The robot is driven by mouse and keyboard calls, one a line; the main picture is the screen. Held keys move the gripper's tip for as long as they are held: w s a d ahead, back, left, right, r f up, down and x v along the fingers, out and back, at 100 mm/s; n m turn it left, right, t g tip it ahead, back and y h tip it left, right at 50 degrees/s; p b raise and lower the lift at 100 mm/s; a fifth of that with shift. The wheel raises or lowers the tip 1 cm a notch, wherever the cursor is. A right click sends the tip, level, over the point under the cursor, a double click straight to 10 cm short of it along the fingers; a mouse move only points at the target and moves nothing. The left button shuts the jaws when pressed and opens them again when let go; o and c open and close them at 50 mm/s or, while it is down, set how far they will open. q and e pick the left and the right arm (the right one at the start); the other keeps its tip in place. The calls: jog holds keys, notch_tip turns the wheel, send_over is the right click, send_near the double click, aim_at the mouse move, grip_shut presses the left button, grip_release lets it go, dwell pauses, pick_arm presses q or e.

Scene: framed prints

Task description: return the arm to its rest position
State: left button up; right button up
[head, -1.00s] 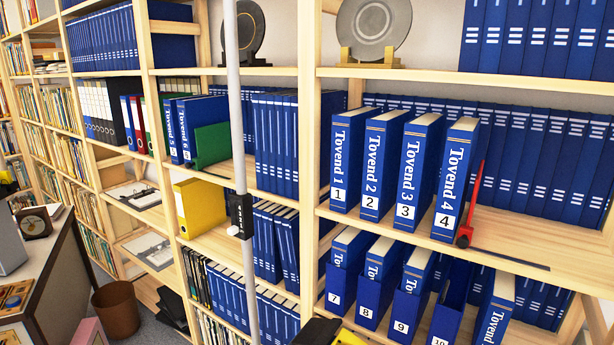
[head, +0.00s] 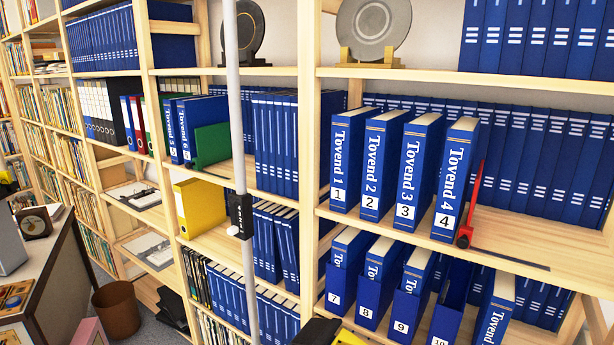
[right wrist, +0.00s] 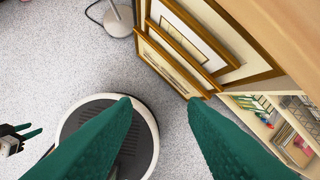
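My right gripper (right wrist: 160,102) shows in the right wrist view as two green fingers spread well apart, with nothing between them. It points down over the grey floor. What seems to be my left gripper (right wrist: 28,133) shows small at the left edge of the same view, black with green fingers; its opening is unclear. Neither gripper can be made out in the head view, where only a black and yellow part shows at the bottom edge.
Framed prints (right wrist: 188,50) lean together beside a wooden shelf unit (right wrist: 285,45). A grey lamp-like stand (right wrist: 118,20) is on the floor. Numbered blue binders (head: 405,170) fill the tall shelves ahead. A brown bin (head: 117,309) stands by a desk at left.

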jog(key=s+f+g, duration=0.1)
jog(key=s+f, duration=0.2)
jog(key=f, duration=0.6)
jog(key=s+d+f, duration=0.1)
jog(key=s+f, duration=0.3)
jog(key=f, duration=0.5)
jog(key=s+f+g, duration=0.1)
jog(key=s+f, duration=0.2)
jog(key=f, duration=0.7)
jog(key=s+d+f, duration=0.2)
jog(key=s+f, duration=0.3)
jog(key=s, duration=0.4)
jog(key=shift+s+f, duration=0.25)
